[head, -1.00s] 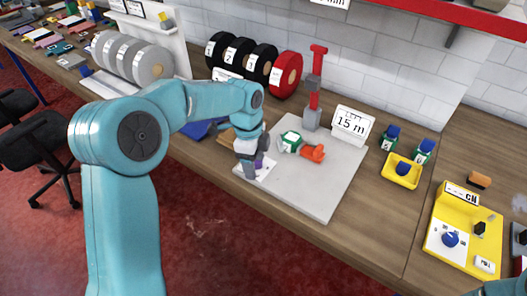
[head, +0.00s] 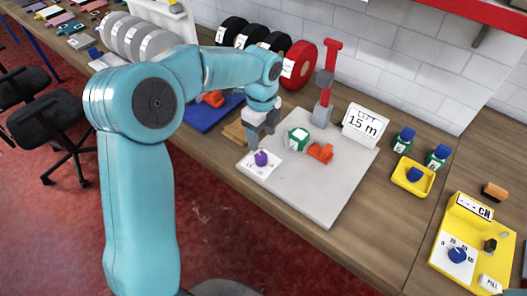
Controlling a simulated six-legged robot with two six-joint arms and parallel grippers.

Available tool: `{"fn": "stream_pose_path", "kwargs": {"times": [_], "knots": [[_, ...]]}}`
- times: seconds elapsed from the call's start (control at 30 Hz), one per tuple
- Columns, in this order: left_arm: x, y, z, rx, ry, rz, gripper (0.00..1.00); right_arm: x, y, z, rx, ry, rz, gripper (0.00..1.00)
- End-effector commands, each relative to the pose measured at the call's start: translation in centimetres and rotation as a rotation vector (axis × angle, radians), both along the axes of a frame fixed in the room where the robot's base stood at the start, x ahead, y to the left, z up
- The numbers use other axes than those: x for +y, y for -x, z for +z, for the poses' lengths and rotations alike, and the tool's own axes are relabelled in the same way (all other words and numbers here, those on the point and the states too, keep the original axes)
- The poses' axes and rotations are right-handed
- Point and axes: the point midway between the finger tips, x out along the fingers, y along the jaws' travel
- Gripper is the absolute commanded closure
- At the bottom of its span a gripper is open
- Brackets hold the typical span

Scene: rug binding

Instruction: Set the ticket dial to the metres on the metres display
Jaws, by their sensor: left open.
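The metres display (head: 364,126) is a white sign reading "15 m" at the back right of the grey board (head: 335,190). The marks are too small to read. My left gripper (head: 256,142) is open and empty, pointing down just above and behind the purple knob, apart from it. My right gripper is not in view.
A green-and-white block (head: 298,138) and an orange piece (head: 320,152) lie on the board near a red-and-grey post (head: 325,90). A yellow tray (head: 412,185) and a yellow panel with a blue dial (head: 458,255) stand at right.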

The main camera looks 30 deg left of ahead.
Motion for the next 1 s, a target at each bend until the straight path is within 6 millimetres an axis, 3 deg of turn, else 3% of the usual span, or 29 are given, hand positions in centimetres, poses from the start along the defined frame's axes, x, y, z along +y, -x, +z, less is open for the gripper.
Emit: {"fn": "stream_pose_path", "kwargs": {"times": [0.1,0.33,0.5,0.77,0.8,0.97,1.0], "knots": [[0.0,0.1,-2.9,0.006,0.0,-0.002,0.35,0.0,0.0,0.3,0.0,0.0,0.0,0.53],[0.0,-0.2,-7.0,0.003,0.0,-0.003,0.35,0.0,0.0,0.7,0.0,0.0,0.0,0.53],[-0.1,-0.4,-8.4,0.001,0.0,-0.003,0.35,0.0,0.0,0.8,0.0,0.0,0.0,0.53],[-0.1,-0.5,-8.6,-0.001,0.0,-0.003,0.35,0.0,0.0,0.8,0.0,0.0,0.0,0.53],[-0.1,-0.5,-8.6,-0.001,0.0,-0.003,0.39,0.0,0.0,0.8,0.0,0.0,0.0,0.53],[-0.1,-0.5,-8.5,-0.001,0.0,-0.003,0.91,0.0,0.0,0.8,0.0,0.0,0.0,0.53],[-0.1,-0.5,-8.5,-0.001,0.0,-0.003,0.92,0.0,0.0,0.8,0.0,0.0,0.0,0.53]]}}
